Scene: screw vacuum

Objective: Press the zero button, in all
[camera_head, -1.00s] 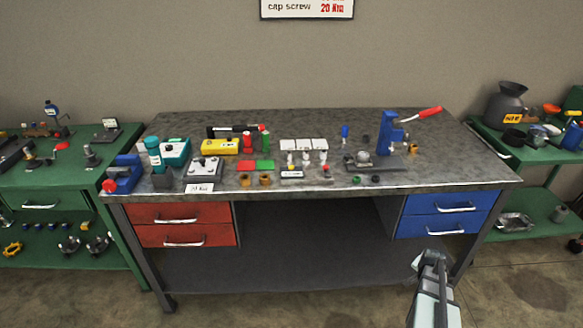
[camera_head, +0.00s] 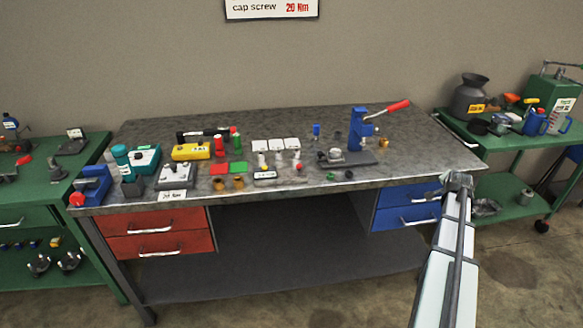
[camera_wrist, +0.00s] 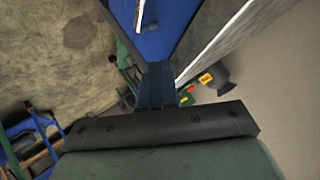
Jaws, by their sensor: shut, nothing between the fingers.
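My gripper (camera_head: 457,180) is at the right front corner of the workbench (camera_head: 400,165), apart from the small devices on it. In the wrist view its fingers (camera_wrist: 157,88) are together and hold nothing. No zero button can be made out for certain at this size. All are well to the left of my gripper.
A blue press with a red handle (camera_head: 360,130) stands at the bench's right. Red drawers (camera_head: 160,230) and blue drawers (camera_head: 405,205) hang under the bench. A green cart (camera_head: 500,145) stands right, a green bench (camera_head: 50,185) left. The bench's right rear top is mostly clear.

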